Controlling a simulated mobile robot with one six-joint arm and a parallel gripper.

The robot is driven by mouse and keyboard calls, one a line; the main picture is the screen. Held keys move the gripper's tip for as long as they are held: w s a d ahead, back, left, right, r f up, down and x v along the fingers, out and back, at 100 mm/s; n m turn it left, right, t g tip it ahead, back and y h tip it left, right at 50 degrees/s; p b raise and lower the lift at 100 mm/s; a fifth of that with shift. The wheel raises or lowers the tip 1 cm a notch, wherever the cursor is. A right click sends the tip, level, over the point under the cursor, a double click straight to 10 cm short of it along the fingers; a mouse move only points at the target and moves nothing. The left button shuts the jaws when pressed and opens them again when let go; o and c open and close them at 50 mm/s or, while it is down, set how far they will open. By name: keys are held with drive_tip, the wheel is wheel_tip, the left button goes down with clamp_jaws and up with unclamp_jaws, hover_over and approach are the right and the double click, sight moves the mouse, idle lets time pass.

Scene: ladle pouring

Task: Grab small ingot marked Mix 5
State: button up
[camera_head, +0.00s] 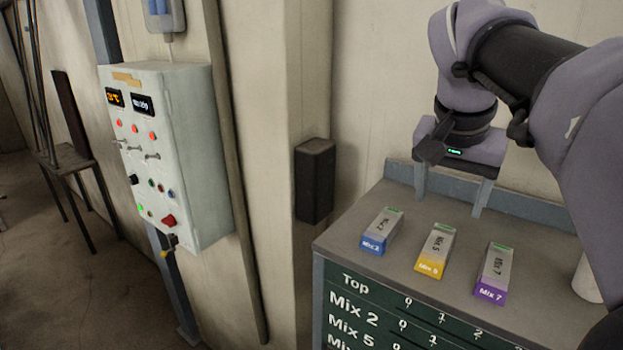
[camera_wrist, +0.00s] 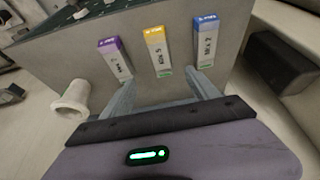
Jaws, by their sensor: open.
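The Mix 5 ingot (camera_head: 437,250) is a small grey block with a yellow front end, lying on the cabinet top between two others. In the wrist view the Mix 5 ingot (camera_wrist: 158,50) is at the upper middle, ahead of the fingers. My gripper (camera_head: 452,196) is above the back of the cabinet top, behind the ingots, with its fingers pointing down. In the wrist view my gripper (camera_wrist: 162,82) has its two fingers spread wide with nothing between them. The gripper is apart from the Mix 5 ingot.
The blue-ended Mix 2 ingot (camera_head: 382,231) and purple-ended Mix 7 ingot (camera_head: 494,272) flank it with narrow gaps. A white cup-like object (camera_head: 587,279) stands at the right. The grey cabinet top (camera_head: 352,236) has a raised back edge. A control box (camera_head: 180,150) hangs at the left.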

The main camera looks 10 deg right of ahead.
hover_over(439, 243)
drive_tip(key=s+a, duration=0.1)
drive_tip(key=f, duration=0.7)
drive_tip(key=shift+s+a, duration=0.15)
drive_tip(key=shift+a, duration=0.05)
drive_tip(key=shift+f, duration=0.25)
drive_tip(key=x, duration=0.5)
drive_tip(key=shift+f+p, duration=0.35)
drive_tip(key=shift+f, duration=0.05)
drive_tip(key=shift+s+a+r, duration=0.1)
drive_tip(key=shift+s+a, duration=0.05)
drive_tip(key=shift+c, duration=0.7)
clamp_jaws()
